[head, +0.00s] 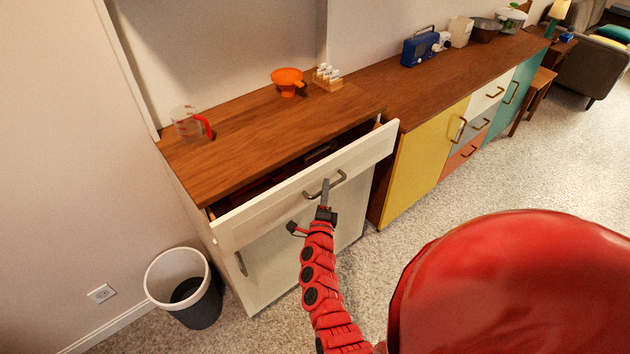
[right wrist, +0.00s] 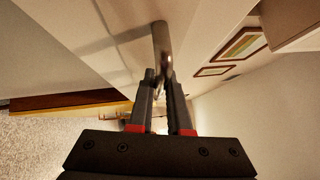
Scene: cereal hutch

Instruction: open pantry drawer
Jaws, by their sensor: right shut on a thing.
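The pantry drawer (head: 290,200) is a wide white drawer at the top of the white cabinet. It stands partly pulled out, and a dark gap shows its inside behind the front panel. Its curved metal handle (head: 337,179) is at the middle of the front. My right gripper (head: 325,190) is at the handle. In the right wrist view my right gripper (right wrist: 160,85) has its two fingers shut on the handle bar (right wrist: 162,50). The contents of the drawer are mostly hidden under the wooden top. My left gripper is not in view.
On the wooden top (head: 240,155) stand a measuring cup (head: 187,124), an orange funnel (head: 287,80) and a small rack of jars (head: 327,77). A white cabinet door (head: 290,265) is below the drawer. A waste bin (head: 190,290) stands at the left. Carpet lies in front.

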